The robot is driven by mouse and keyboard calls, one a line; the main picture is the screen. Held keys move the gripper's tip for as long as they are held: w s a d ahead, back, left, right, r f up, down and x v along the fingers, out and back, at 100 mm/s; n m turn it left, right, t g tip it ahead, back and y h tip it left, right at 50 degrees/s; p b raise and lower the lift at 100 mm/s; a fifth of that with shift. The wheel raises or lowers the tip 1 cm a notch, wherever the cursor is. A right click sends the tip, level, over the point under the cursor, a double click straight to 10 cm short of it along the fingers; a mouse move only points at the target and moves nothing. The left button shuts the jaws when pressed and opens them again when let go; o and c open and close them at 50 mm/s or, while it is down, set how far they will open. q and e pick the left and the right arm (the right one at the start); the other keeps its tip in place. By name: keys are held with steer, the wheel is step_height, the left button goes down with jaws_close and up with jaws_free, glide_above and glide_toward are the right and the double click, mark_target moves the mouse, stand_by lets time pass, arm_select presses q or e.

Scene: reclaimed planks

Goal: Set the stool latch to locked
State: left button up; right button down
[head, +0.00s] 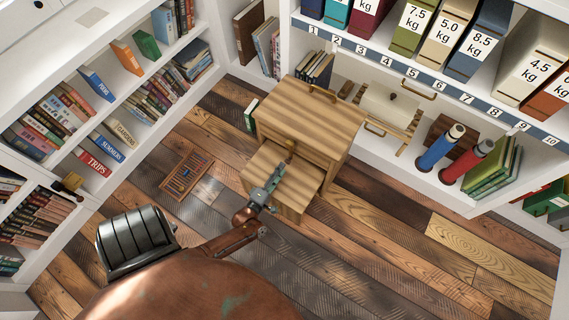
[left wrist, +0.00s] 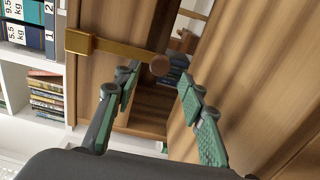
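The stool (head: 300,118) is a light wooden step stool on the plank floor, with a lower step (head: 303,176) in front of its upper block. The latch (left wrist: 112,45) is a brass bar with a round brown knob (left wrist: 160,65) at its end, lying across a gap between wooden panels in the left wrist view. In the head view the latch (head: 290,146) is small and partly hard to make out. My left gripper (head: 275,175) is above the lower step. Its green-padded fingers (left wrist: 158,76) are apart, with the knob between or just beyond the tips; contact cannot be told. My right gripper is out of view.
Bookshelves (head: 120,95) stand to the left. A shelf unit with numbered slots and weight-labelled binders (head: 478,40) is at the back right. A slatted wooden tray (head: 187,174) lies on the floor left of the stool. The floor (head: 400,250) to the right is clear.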

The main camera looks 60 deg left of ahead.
arm_select(q)
steer(key=v, duration=0.8)
stand_by(0.4)
